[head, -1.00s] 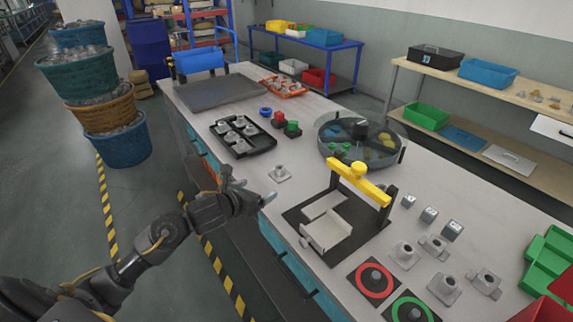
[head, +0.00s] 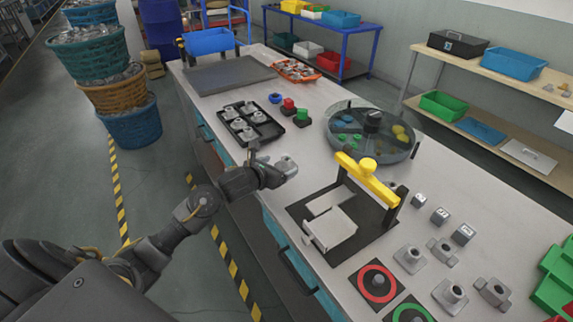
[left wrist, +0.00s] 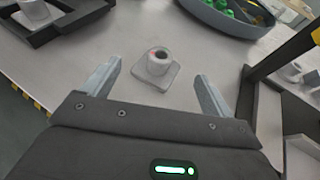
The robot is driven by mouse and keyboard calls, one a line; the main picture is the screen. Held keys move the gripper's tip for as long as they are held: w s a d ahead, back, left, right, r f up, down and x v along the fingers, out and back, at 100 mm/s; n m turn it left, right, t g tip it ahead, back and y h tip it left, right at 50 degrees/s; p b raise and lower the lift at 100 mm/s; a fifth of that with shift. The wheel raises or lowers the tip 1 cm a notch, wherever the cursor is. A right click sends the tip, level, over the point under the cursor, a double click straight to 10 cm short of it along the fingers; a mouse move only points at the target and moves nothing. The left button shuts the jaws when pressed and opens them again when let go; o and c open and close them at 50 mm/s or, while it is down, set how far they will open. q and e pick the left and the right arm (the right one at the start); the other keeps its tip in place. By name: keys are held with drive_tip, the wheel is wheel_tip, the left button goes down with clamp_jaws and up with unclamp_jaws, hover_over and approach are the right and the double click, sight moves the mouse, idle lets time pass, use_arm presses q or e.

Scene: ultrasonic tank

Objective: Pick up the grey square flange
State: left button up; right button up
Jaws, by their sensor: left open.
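In the left wrist view, a grey square flange (left wrist: 158,66) with a round, hollow collar lies flat on the pale bench. It sits between the lines of my two fingers and a little beyond their tips, touching neither. In the head view my left gripper (head: 272,157) is over the bench's near edge, open and empty. It largely covers the place of this flange there, so I cannot make the flange out clearly. My right gripper is not in view.
A black tray (head: 230,112) with several flanges lies just behind my left gripper. A fixture with a yellow bar (head: 368,180) stands to the right, and a round tank (head: 335,135) stands behind. More grey flanges (head: 411,259) and small blocks (head: 440,215) stand further right.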

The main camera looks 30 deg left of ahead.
sight(284, 164)
use_arm(q)
drive_tip(key=shift+w, duration=0.2)
drive_tip(key=p+x, duration=0.1)
drive_tip(key=x, duration=0.2)
drive_tip(key=shift+w+d+p, duration=0.15)
drive_tip(key=shift+w+p, duration=0.1)
drive_tip(key=shift+p, duration=0.1)
drive_tip(key=shift+w+f, duration=0.35)
drive_tip(key=shift+w, duration=0.15)
drive_tip(key=c, duration=1.2)
